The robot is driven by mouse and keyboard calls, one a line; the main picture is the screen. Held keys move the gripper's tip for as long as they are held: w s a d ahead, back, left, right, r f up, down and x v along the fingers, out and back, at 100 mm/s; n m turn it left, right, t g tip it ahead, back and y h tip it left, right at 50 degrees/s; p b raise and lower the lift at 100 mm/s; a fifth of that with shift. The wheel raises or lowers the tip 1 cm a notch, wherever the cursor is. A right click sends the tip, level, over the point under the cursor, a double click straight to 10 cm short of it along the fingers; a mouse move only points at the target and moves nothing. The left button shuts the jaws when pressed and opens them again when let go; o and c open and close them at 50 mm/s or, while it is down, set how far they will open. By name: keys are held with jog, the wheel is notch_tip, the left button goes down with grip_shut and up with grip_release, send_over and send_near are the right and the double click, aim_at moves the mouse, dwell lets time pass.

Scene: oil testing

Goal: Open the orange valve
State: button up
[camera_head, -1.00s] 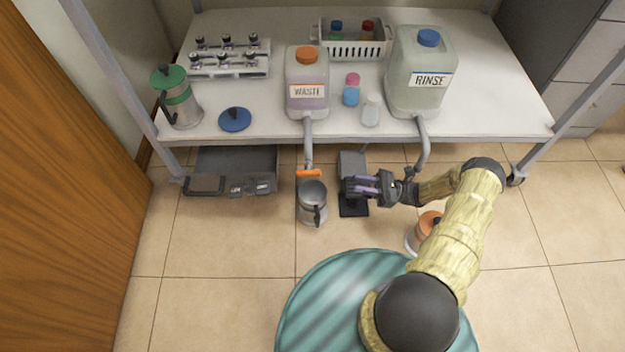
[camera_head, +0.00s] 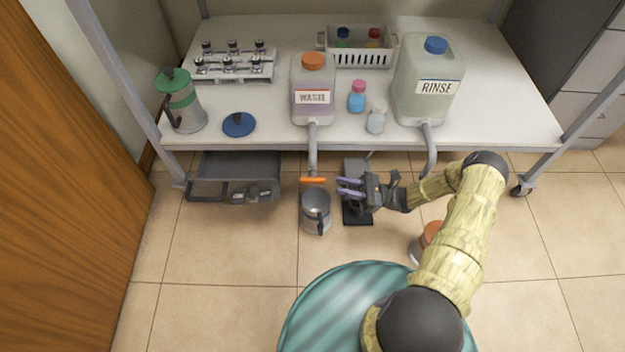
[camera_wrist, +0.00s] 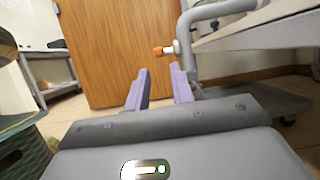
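The orange valve (camera_head: 313,180) is a short bar at the lower end of the grey pipe that hangs from the WASTE jug (camera_head: 313,92). In the head view it lies roughly crosswise above the mouth of a metal pitcher (camera_head: 316,207). My gripper (camera_head: 348,187) is just right of the valve, with its purple fingers pointing left toward it. In the wrist view the valve's orange end (camera_wrist: 160,51) shows beyond the fingertips, on the pipe (camera_wrist: 186,32). The two fingers (camera_wrist: 158,75) are apart with nothing between them. The gripper does not appear to touch the valve.
The white table (camera_head: 270,125) overhangs just behind. A RINSE jug (camera_head: 428,85) has its own bent pipe to the right of my gripper. A black-based device stands under my gripper.

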aim_at(309, 178)
jog(key=b+x, duration=0.3)
jog(key=x, duration=0.7)
jog(key=shift+a, duration=0.1)
grip_shut()
